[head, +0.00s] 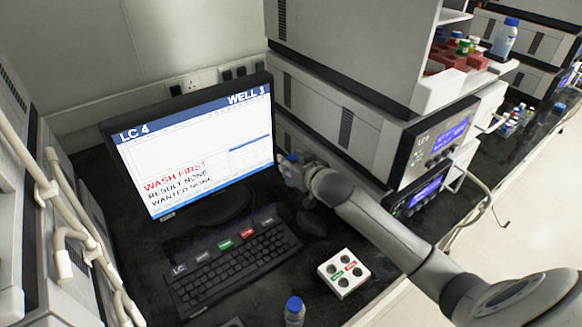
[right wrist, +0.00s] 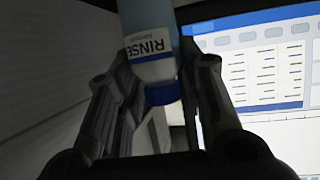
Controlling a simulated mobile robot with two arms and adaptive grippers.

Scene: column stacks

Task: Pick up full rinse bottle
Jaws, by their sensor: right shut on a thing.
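My right gripper (head: 291,172) is beside the right edge of the monitor, above the dark bench. It is shut on a rinse bottle (right wrist: 149,42), which has a white label reading RINSE and a blue cap. In the right wrist view the bottle sits between the two fingers (right wrist: 155,95), cap toward the palm. In the head view the gripper mostly hides this bottle, and its fill level cannot be told. Another blue-capped bottle (head: 294,314) stands at the bottom edge of the head view. My left gripper is not in view.
The monitor (head: 195,150) reads LC 4 and WASH FIRST. White pipes (head: 70,215) stand left.

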